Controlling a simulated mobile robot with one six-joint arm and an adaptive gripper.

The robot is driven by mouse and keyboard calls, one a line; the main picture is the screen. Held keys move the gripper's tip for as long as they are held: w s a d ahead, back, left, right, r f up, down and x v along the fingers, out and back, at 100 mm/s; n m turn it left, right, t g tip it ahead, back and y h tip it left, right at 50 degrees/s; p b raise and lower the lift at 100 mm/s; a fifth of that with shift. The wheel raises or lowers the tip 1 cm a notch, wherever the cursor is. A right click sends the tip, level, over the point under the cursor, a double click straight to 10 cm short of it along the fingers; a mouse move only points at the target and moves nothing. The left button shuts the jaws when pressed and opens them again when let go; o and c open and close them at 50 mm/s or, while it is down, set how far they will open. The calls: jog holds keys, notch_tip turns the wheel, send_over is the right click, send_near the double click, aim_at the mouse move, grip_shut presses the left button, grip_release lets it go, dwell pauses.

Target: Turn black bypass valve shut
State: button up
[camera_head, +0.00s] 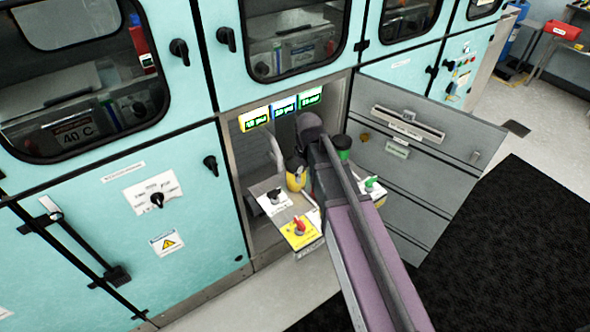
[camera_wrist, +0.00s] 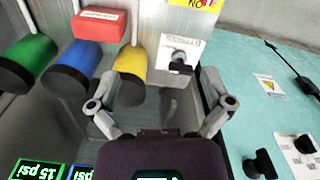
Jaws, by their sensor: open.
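The black valve (camera_head: 274,195) sits on a small white plate (camera_head: 268,204) at the left of the open cabinet's lower shelf. It also shows in the wrist view (camera_wrist: 178,57), on its white plate at the top, right of the yellow cylinder. Its handle is small, and I cannot tell its exact angle. My gripper (camera_wrist: 160,80) is open and empty, its two fingers spread wide. In the wrist picture the valve lies between and beyond the fingertips, apart from them. In the head view my arm reaches into the cabinet and mostly hides the gripper.
Yellow (camera_wrist: 137,62), blue (camera_wrist: 82,60) and green (camera_wrist: 30,58) cylinders stand close to the gripper's left. A red valve (camera_head: 300,226) on a yellow plate and a green valve (camera_head: 371,182) are nearby. Pressure displays (camera_head: 284,106) hang above. The cabinet door (camera_head: 425,165) stands open at right.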

jog(key=s+d+m, duration=0.8)
jog(key=d, duration=0.4)
jog(key=shift+s+r+m+p, duration=0.2)
jog(key=shift+r+m+p, duration=0.1)
jog(key=shift+r+p, duration=0.05)
jog(key=shift+m, duration=0.6)
jog(key=s+d, duration=0.3)
jog(key=shift+s+r, duration=0.1)
jog(key=shift+r, duration=0.05)
jog(key=shift+c, duration=0.2)
dwell(0.6)
